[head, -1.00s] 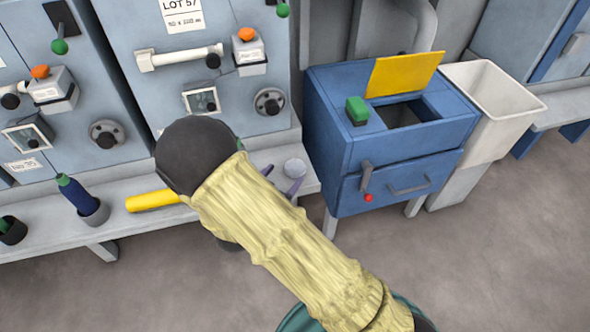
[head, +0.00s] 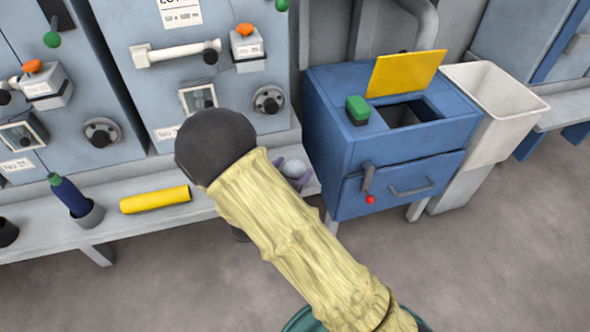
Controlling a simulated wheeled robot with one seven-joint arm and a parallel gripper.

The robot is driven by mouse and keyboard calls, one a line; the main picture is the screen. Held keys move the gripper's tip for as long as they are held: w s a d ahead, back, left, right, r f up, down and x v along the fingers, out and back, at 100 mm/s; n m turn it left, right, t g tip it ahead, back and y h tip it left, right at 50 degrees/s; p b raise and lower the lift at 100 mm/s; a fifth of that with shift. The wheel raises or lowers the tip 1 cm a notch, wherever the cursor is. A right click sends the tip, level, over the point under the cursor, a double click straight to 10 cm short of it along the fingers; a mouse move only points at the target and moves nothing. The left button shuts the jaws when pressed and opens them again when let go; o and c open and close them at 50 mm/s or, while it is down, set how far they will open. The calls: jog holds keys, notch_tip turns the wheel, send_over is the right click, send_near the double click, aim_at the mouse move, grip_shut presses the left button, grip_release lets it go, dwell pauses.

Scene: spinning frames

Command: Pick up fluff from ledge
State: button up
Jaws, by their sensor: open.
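A small pale grey, round ball of fluff (head: 293,168) sits on the light grey ledge (head: 120,184), near its right end. My gripper (head: 291,173) is partly hidden behind my arm. Its purple fingers show close around the fluff, one at its upper left and one at its lower right. The jaws are open. Whether the fingers touch the fluff cannot be told.
A yellow cylinder (head: 155,199) and a dark blue bobbin in a grey cup (head: 72,199) lie to the left on the ledge. Grey machine panels (head: 145,95) rise behind. A blue cabinet (head: 340,110) with a yellow flap (head: 404,73) and a pale bin (head: 490,100) stand right.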

jog(key=shift+d, duration=0.1)
jog(key=c, duration=1)
jog(key=shift+c, duration=0.2)
